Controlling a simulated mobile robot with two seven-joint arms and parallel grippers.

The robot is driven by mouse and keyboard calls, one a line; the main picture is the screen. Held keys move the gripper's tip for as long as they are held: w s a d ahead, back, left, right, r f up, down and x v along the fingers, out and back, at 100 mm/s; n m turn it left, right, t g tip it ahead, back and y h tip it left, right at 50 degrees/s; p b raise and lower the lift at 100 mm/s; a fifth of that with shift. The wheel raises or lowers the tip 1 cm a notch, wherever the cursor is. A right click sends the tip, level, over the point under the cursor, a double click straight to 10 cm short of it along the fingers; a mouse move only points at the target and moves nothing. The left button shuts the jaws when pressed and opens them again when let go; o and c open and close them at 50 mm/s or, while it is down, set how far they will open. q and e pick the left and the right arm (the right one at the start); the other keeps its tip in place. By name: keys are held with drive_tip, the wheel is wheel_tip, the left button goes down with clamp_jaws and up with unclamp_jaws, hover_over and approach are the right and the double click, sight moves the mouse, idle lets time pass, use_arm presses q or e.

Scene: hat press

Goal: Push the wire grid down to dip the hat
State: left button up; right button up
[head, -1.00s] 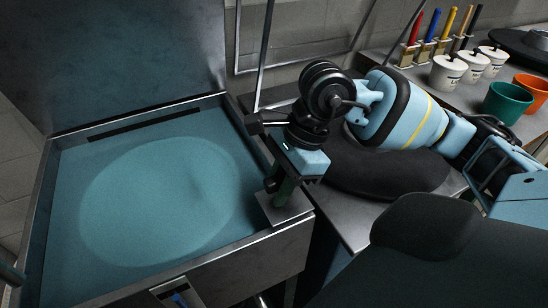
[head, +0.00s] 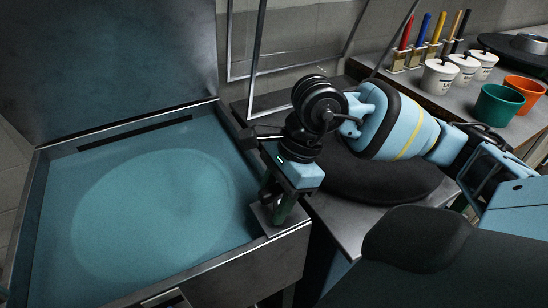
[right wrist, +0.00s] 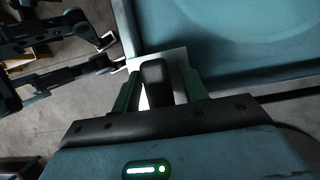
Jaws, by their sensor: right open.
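The open tank (head: 215,277) holds teal liquid (head: 60,250) at the left of the head view. A pale oval (head: 150,210) shows in it; I cannot tell whether this is the hat. No wire grid can be made out in the tank. My right gripper (head: 280,208) points down at a small metal plate (head: 262,216) on the tank's near right corner. In the right wrist view its green fingers stand apart on both sides of a dark upright handle (right wrist: 154,82). Whether either finger touches it is unclear.
A raised metal lid (head: 110,60) stands behind the tank. A thin metal frame (head: 258,50) rises at its back right. The right counter holds a green cup (head: 496,106), an orange cup (head: 526,92), white pots (head: 440,76) and coloured handles (head: 422,34).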

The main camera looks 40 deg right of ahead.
drive_tip(key=shift+v, duration=3.9)
drive_tip(key=shift+f, duration=0.1)
